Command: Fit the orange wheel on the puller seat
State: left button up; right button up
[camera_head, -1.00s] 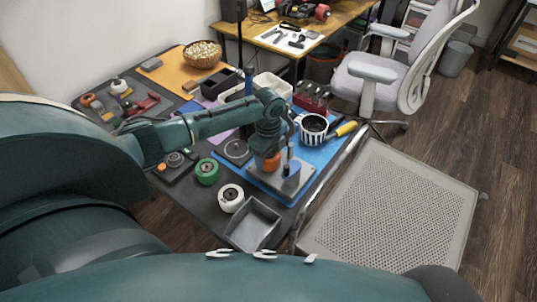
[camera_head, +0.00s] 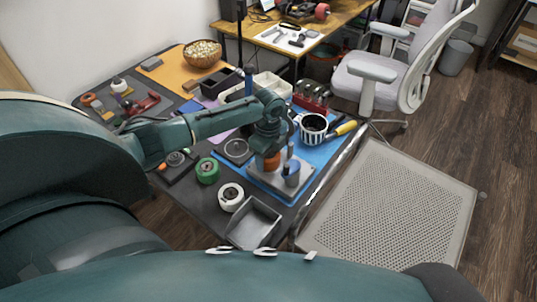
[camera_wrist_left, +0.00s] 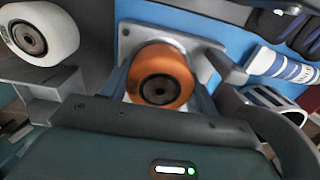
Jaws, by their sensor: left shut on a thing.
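The orange wheel (camera_wrist_left: 160,75) has a dark hub and sits between the fingers of my left gripper (camera_wrist_left: 160,92), which is shut on it. In the head view the wheel (camera_head: 270,163) shows only partly below my left gripper (camera_head: 268,148). A grey metal puller base plate (camera_head: 268,184) lies on the blue mat, under and beside the wheel. An upright post and a blue round part (camera_head: 291,171) stand on the plate, to the right of the wheel. The plate (camera_wrist_left: 205,48) also shows behind the wheel in the left wrist view. I cannot tell whether the wheel touches the seat. My right gripper is out of view.
A green roll (camera_head: 207,170), a white wheel (camera_head: 231,196) and a grey tray (camera_head: 253,224) lie left and in front of the plate. The table's right edge is close.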

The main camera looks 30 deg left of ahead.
pick_arm(q)
jog(key=o, duration=1)
jog(key=shift+f, duration=0.1)
jog(key=shift+c, duration=0.2)
jog(key=shift+o, duration=1.2)
jog(key=shift+w, duration=0.1)
jog(key=shift+r, duration=0.2)
jog(key=shift+c, duration=0.2)
